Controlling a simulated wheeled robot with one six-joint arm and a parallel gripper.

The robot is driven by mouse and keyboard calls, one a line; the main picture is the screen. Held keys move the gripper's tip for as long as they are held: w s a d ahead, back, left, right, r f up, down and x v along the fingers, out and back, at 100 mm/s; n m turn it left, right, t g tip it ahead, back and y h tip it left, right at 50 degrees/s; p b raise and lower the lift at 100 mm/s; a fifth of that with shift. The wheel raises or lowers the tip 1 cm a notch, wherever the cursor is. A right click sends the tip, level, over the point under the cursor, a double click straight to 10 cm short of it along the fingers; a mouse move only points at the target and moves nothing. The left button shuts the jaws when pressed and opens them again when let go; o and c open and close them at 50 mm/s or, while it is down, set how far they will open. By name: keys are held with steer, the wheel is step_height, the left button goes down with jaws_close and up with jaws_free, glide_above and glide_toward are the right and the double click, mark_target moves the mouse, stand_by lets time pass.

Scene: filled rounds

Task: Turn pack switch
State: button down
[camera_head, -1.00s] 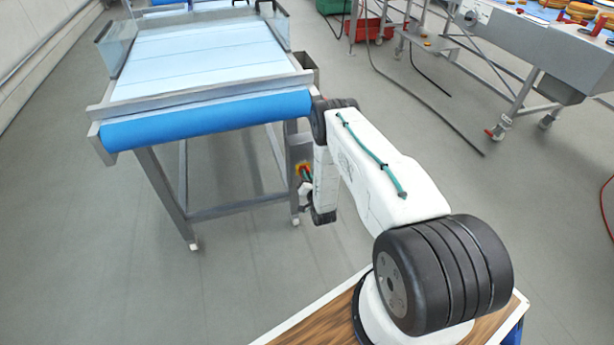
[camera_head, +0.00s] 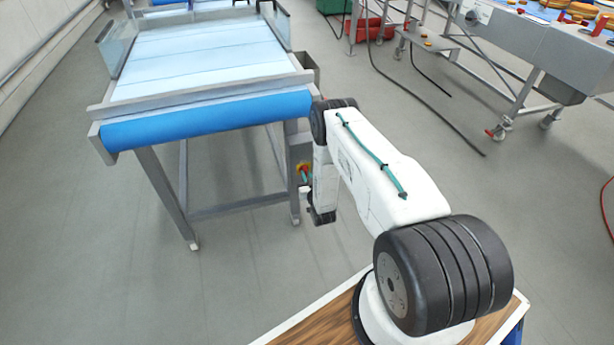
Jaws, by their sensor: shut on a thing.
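The pack switch (camera_head: 302,167) is a small red and yellow knob on a grey box on the conveyor's near right leg, below the blue roller. My gripper (camera_head: 305,176) is at the switch, just left of my white forearm. Only a small teal and dark part of it shows, and it is shut on the knob. The rest of the gripper is hidden behind my wrist. The knob's exact angle is too small to tell.
The conveyor (camera_head: 205,60) with its blue end roller (camera_head: 205,119) stands just left of my arm, on metal legs. A steel machine (camera_head: 545,50) with a black cable (camera_head: 430,110) on the floor is at the far right.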

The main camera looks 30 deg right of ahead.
stand_by(0.4)
steer(key=c, duration=1.5)
jaws_free()
steer(key=shift+o, duration=0.2)
steer(key=v, duration=0.7)
steer(key=shift+s, duration=0.4)
steer(key=shift+a, duration=0.15)
